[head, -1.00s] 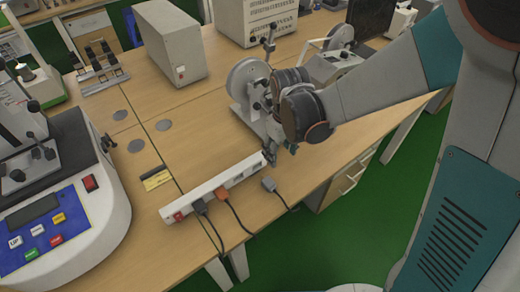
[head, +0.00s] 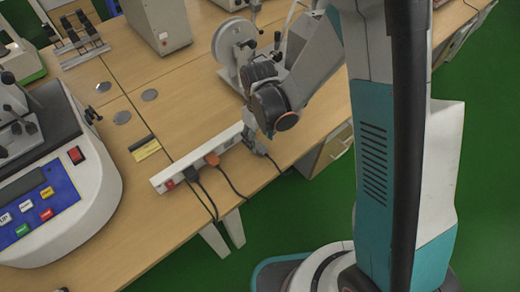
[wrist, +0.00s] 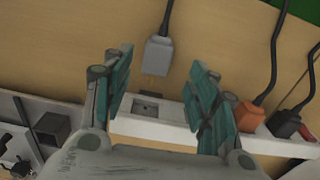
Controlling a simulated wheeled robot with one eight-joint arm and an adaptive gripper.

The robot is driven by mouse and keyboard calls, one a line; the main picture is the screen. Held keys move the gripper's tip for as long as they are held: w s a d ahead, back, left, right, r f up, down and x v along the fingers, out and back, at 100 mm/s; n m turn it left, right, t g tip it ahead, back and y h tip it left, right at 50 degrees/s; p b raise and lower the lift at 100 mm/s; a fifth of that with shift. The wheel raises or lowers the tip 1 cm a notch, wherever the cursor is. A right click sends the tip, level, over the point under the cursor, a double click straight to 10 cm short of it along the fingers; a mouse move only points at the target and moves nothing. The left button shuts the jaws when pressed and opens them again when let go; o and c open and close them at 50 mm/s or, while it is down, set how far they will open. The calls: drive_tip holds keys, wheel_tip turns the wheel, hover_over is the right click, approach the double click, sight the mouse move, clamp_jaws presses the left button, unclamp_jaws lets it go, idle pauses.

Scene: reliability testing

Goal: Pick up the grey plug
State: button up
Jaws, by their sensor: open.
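The grey plug (wrist: 158,54) shows in the wrist view, lying loose on the wooden table with its cord running up and away. Its pins point down towards the white power strip (wrist: 150,127); it is apart from the strip. My gripper (wrist: 161,62) is open, its two teal-padded fingers left and right of the plug, with visible gaps on both sides. I cannot tell how high the fingertips are above the table. In the head view my gripper (head: 254,142) is low over the strip's right end and mostly hides the plug.
An orange plug (wrist: 246,112) and a dark plug (wrist: 284,122) sit in the strip (head: 225,142), right of my gripper in the wrist view. A reel device (head: 235,52) stands behind the arm. A white-and-blue machine (head: 80,190) is at left. The table's front edge is close.

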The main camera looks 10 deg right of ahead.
sight(260, 147)
drive_tip(key=f+b, duration=0.2)
drive_tip(key=f, duration=0.3)
drive_tip(key=shift+d, duration=0.2)
drive_tip(key=shift+r, duration=0.1)
drive_tip(key=c, duration=1.2)
drive_tip(key=shift+r, duration=0.1)
drive_tip(key=shift+c, duration=0.2)
wheel_tip(260, 147, up, 20)
drive_tip(key=p, duration=0.7)
